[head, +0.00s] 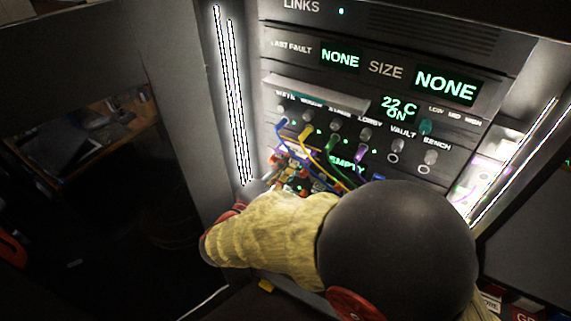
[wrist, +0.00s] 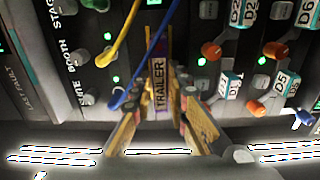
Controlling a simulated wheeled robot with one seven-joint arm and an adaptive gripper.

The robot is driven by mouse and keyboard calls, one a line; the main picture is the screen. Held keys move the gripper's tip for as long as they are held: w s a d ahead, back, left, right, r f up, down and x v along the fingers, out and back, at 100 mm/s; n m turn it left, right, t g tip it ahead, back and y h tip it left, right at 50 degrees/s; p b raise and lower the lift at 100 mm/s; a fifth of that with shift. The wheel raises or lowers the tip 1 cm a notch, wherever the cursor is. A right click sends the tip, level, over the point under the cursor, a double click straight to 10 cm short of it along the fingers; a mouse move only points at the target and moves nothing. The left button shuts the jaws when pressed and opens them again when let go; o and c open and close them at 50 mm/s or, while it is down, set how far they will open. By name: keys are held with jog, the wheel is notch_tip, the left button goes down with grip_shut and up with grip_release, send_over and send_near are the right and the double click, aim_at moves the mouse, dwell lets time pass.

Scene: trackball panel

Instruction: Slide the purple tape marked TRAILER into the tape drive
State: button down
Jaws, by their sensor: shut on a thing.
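The tape marked TRAILER (wrist: 160,82) shows in the middle of the wrist view, a narrow piece with a pale purple label and yellowish edges. My gripper (wrist: 164,98) is shut on it, one finger on each side, and the label stands between the fingers. The tape's far end points at the dark panel; I cannot tell whether it is inside a slot. In the head view my arm covers the gripper and the tape. A green EMPTY display (head: 347,165) shows just above my arm; the tape drive's opening cannot be made out.
A blue cable (wrist: 126,85) and a yellow cable (wrist: 122,38) hang close to the left of the tape. Orange plugs with D labels (wrist: 230,86) stand to the right. Bright light strips (head: 232,100) edge the rack.

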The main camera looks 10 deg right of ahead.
jog(key=shift+w+d, duration=0.35)
jog(key=shift+w, duration=0.15)
jog(key=c, duration=1.7)
grip_release()
jog(key=shift+o, duration=0.2)
jog(key=v, duration=1.2)
